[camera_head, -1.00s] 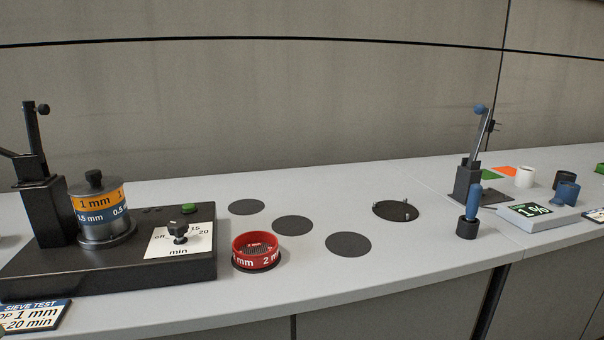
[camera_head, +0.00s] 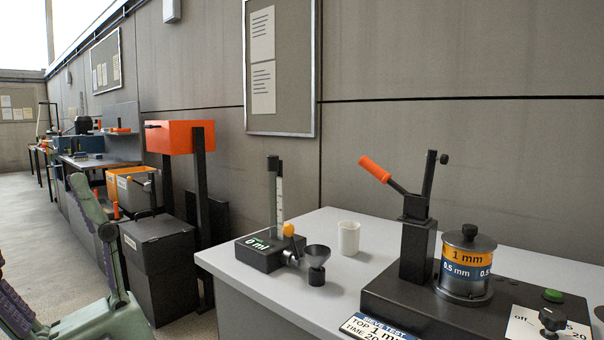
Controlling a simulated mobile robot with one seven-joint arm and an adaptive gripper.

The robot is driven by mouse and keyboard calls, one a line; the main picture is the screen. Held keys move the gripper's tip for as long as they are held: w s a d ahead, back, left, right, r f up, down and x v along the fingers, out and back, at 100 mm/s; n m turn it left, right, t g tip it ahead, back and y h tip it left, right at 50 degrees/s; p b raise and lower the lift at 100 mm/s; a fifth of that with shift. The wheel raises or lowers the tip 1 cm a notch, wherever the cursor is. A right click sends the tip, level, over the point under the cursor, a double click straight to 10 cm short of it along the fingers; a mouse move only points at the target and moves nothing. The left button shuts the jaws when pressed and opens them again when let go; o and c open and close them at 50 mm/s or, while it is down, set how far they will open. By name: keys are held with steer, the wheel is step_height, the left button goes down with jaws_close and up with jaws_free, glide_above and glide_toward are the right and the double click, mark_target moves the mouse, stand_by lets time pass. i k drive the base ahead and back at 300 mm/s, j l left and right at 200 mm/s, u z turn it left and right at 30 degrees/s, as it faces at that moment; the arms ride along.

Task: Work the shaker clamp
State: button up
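The shaker clamp (camera_head: 417,245) is a black post on the left part of the black shaker base (camera_head: 425,316). Its orange lever handle (camera_head: 375,169) slants up to the left. Its black clamp arm (camera_head: 430,172) stands nearly upright with a small knob at the top, clear of the sieve stack. The sieve stack (camera_head: 466,269) stands upright beside the post, with an orange "1 mm" ring above a blue "0.5 mm" ring and a dark knobbed lid. A timer knob (camera_head: 551,319) and a green button (camera_head: 553,296) are at the right.
A sign (camera_head: 378,331) reading "1 mm" and "TIME 20" lies at the table's front. A white cup (camera_head: 348,237) and a black "0 ml" device (camera_head: 270,250) with a funnel stand left of the shaker. An orange box (camera_head: 181,137) on posts is beyond the table's left end.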

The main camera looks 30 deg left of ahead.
mark_target(372, 169)
steer(key=u, duration=0.3)
steer(key=i+l+u, duration=0.2)
steer(key=i, duration=0.2)
steer(key=i+l+u, duration=0.2)
steer(key=i+l, duration=0.15)
